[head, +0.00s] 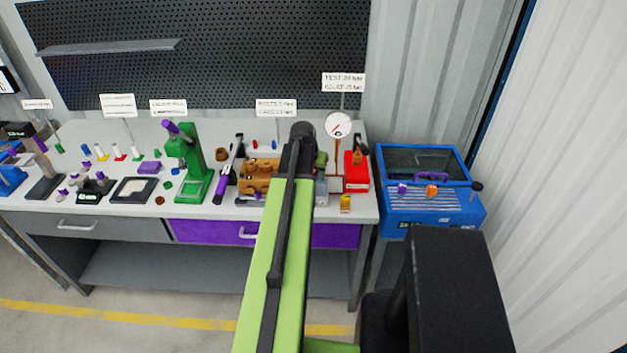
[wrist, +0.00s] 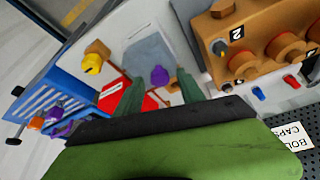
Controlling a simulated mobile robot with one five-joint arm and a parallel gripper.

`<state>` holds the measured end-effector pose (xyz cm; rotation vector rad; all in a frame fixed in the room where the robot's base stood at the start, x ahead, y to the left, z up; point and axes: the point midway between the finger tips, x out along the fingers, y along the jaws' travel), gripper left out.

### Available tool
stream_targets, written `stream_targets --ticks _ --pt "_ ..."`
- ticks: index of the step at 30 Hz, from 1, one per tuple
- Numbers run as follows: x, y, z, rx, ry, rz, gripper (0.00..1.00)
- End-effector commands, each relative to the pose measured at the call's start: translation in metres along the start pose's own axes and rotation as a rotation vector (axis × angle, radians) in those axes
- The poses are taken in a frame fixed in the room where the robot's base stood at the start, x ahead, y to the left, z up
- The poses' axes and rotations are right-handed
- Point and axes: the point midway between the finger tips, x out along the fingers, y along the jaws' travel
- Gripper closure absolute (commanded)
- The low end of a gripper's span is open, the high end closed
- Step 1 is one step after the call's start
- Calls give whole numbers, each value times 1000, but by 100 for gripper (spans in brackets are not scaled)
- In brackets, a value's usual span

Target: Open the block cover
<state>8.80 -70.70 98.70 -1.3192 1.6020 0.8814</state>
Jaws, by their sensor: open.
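The brown block (head: 255,175) stands on the bench, partly hidden behind my arm in the head view. In the wrist view the brown block (wrist: 262,45) is at the upper right, with round caps and a label reading 2. I cannot tell which part is its cover. My gripper (wrist: 160,78) is open, its two green fingers apart, beside the block. A purple knob (wrist: 159,76) shows between the fingers, with a grey surface (wrist: 155,52) behind it. No finger visibly holds anything. The fingers are not clearly visible in the head view.
A red box (head: 356,172), a dial gauge (head: 338,125) and a yellow piece (head: 345,204) stand right of my arm. A blue machine (head: 430,212) is further right. A green press (head: 190,165) and several small parts crowd the bench to the left. A pegboard (head: 210,50) is behind.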

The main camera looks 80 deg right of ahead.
Motion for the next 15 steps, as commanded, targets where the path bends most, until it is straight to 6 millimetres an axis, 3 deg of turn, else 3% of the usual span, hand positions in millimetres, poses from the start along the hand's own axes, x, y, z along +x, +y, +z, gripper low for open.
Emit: stream_targets --ticks 4,15 --pt "-2 0 0 0 0 0 55" --pt "-2 0 0 -1 0 0 100"
